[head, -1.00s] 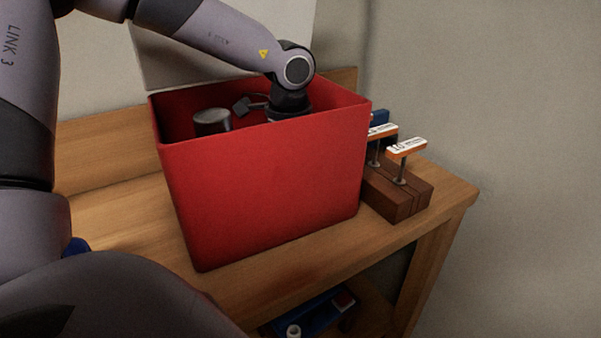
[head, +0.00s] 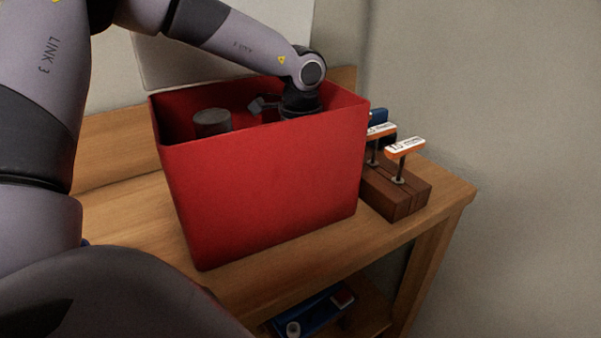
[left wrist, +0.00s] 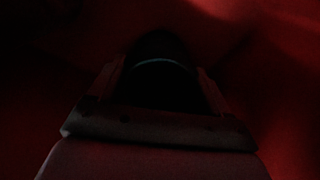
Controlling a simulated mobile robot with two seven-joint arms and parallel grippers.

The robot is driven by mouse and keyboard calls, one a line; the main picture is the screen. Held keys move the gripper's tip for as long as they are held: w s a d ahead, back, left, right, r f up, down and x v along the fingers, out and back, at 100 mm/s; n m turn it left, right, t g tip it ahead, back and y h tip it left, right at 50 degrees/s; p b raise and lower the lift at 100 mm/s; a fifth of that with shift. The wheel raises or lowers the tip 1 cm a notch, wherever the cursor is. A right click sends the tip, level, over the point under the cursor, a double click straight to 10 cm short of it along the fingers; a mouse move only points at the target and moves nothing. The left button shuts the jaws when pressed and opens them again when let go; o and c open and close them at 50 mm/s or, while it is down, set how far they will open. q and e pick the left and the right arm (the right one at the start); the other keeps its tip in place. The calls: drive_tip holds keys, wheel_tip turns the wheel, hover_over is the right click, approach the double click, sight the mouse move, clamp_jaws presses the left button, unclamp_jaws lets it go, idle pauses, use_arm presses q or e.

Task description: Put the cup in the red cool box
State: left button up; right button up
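The red cool box (head: 268,195) stands open-topped on a wooden table. My left arm reaches over its back wall, and its wrist goes down inside at the right part of the box. The left gripper is hidden by the front wall in the head view. In the very dark left wrist view my left gripper (left wrist: 158,85) has its fingers apart, one on each side of a dark rounded thing with a curved rim (left wrist: 160,66), perhaps the cup. I cannot tell if they press on it. Red walls surround it. My right gripper is not in view.
A dark grey cylinder (head: 212,122) stands inside the box at the left. Brown wooden blocks with orange-and-white-topped tools (head: 398,190) stand right of the box. A blue tray (head: 312,312) is on a lower shelf. The tabletop left of the box is mostly clear.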

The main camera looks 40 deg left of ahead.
use_arm(q)
drive_tip(key=shift+o, duration=0.8)
drive_tip(key=shift+r, duration=0.15)
wheel_tip(320, 180, up, 12)
drive_tip(key=shift+p, duration=0.45)
